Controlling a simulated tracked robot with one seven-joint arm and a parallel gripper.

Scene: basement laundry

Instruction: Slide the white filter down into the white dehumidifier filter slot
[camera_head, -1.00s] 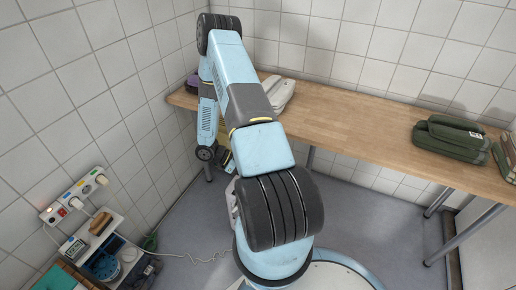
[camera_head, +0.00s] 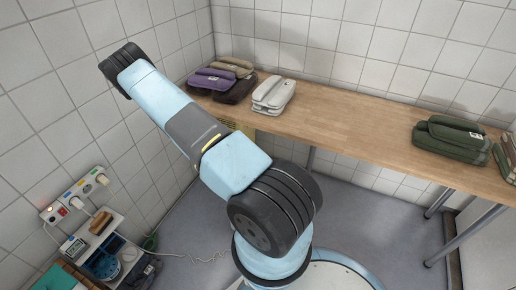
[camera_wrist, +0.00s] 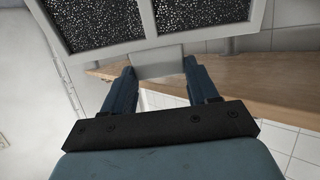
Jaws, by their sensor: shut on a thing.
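The white filter (camera_wrist: 149,20) shows at the top of the wrist view as a pale frame with dark speckled mesh panels on both sides of a middle bar. My gripper (camera_wrist: 160,66) is shut on a pale tab at the filter's near edge, one dark finger on each side. The filter's far end is cut off by the picture edge. In the head view the gripper and filter are out of sight beyond my raised arm. I cannot make out the white dehumidifier or its slot in either view.
A wooden table (camera_head: 350,120) runs along the back wall. Folded purple (camera_head: 208,82), white (camera_head: 273,95) and green (camera_head: 450,139) textiles lie on it. A pale upright surface (camera_wrist: 30,100) fills the wrist view's left.

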